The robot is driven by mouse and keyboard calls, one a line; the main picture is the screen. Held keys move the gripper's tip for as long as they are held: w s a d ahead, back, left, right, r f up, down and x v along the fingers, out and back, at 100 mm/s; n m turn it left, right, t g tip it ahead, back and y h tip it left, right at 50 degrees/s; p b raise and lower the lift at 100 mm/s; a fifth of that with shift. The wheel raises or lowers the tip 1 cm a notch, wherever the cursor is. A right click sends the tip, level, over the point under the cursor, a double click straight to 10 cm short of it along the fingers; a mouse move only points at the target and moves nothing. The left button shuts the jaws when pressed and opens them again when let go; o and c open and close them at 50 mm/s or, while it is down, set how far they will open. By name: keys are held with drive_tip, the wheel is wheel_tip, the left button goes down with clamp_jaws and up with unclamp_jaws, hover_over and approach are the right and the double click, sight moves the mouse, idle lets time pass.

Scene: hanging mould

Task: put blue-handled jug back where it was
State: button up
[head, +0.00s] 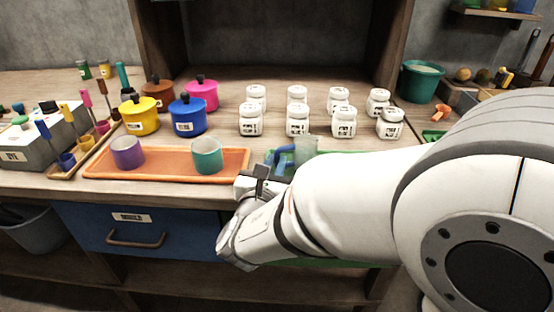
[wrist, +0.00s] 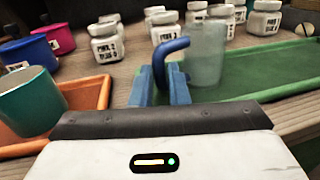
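The blue-handled jug (wrist: 206,52) is a clear, frosted vessel, upright at the left end of the green tray (wrist: 255,72). In the head view the jug (head: 306,149) shows just beyond my wrist, partly hidden by my arm. Its curved blue handle (wrist: 170,46) points left toward my gripper. My gripper (wrist: 162,76) has blue fingers close on either side of the handle's lower part, and they look closed on it. In the head view the fingers (head: 277,160) are beside the jug. I cannot tell whether the jug's base touches the tray.
An orange tray (head: 170,176) with a purple cup (head: 127,152) and a teal cup (head: 207,156) lies to the left. Several white labelled jars (head: 297,120) stand behind the jug. Coloured lidded pots (head: 187,116) stand back left. My arm hides much of the green tray.

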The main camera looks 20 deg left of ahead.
drive_tip(key=o, duration=0.4)
drive_tip(key=shift+c, duration=0.2)
drive_tip(key=shift+s+r, duration=0.15)
drive_tip(key=shift+r, duration=0.15)
drive_tip(key=s+p, duration=0.2)
drive_tip(key=s, duration=0.9)
drive_tip(key=shift+s+d, duration=0.3)
drive_tip(key=shift+s, duration=0.05)
